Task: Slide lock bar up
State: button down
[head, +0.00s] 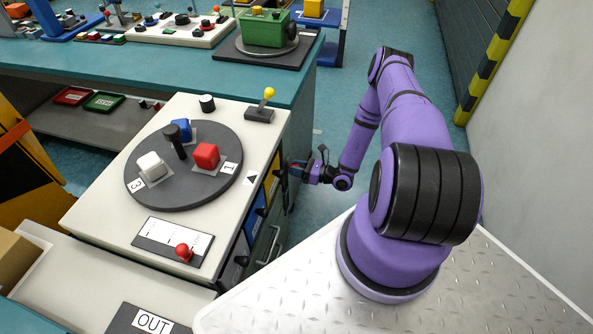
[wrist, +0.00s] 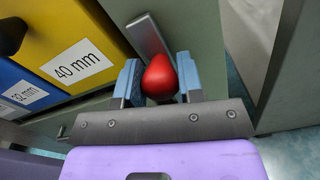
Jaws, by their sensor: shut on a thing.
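The lock bar (wrist: 148,36) is a flat grey metal strip on the grey-green side face of the cabinet, seen in the wrist view. A red rounded knob (wrist: 160,76) is at its near end. My gripper (wrist: 160,82) has its two blue fingers on either side of the red knob and is shut on it. In the head view my gripper (head: 298,168) is at the right side of the white-topped cabinet. There the knob and bar are too small or hidden to make out clearly.
Left of the knob are yellow (wrist: 72,45) and blue (wrist: 22,88) drawer fronts labelled 40 mm and 32 mm. The cabinet top (head: 110,215) carries a dark turntable (head: 200,192), a red-knobbed slider (head: 183,252) and a yellow-tipped lever (head: 268,95). Open floor lies right of the cabinet.

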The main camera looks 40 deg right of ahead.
jog(key=shift+r, duration=1.35)
jog(key=c, duration=0.8)
grip_release()
jog(key=shift+r, duration=0.1)
jog(key=shift+o, duration=0.2)
jog(key=shift+s+d, duration=0.1)
jog(key=shift+d, duration=0.05)
jog(key=shift+s+d, duration=0.2)
jog(key=shift+s, duration=0.1)
jog(key=v, duration=0.9)
jog(key=shift+s+d, duration=0.3)
